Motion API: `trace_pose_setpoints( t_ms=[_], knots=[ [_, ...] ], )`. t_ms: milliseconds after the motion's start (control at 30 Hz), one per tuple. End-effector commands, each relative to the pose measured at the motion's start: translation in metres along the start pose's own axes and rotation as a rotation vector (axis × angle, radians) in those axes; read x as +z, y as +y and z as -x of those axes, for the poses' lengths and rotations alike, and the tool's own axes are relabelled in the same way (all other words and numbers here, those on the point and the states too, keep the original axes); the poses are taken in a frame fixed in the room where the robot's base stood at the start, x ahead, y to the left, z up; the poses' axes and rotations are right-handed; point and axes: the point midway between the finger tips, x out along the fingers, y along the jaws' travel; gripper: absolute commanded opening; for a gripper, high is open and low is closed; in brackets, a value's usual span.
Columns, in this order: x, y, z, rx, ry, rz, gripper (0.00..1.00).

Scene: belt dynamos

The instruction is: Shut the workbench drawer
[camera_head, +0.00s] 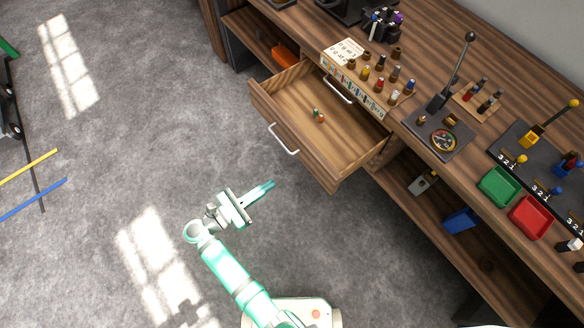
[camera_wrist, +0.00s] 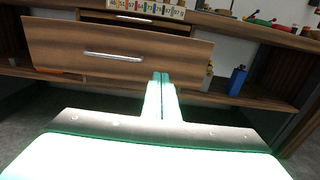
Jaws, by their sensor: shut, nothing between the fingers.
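The workbench drawer (camera_head: 345,138) is pulled well out from the wooden workbench (camera_head: 408,112) in the head view. Its front panel carries a silver bar handle (camera_head: 283,139). Two small pieces, one green and one reddish, lie inside the drawer. In the wrist view the drawer front (camera_wrist: 110,55) faces me, with its handle (camera_wrist: 113,56) left of the fingers. My gripper (camera_head: 270,185) is shut and empty, in front of and below the drawer front in the head view. In the wrist view the fingertips (camera_wrist: 161,76) overlap the panel's lower right part; I cannot tell if they touch.
A second handle (camera_head: 338,90) shows behind the open drawer. The benchtop holds several pegs, a lever unit (camera_head: 440,135), a green tray (camera_head: 499,187) and a red tray (camera_head: 531,217). A blue container (camera_head: 461,220) stands on the lower shelf. The grey floor (camera_head: 110,120) left of the drawer is clear.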

Motion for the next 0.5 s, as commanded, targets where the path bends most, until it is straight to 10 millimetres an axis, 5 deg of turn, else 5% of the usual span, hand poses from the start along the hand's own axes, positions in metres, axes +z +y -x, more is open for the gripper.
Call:
trace_pose_setpoints(
  t_ms=[500],
  knots=[
    [0.0,-0.001,-0.08,-0.005,0.0,-0.003,0.0]
  ],
)
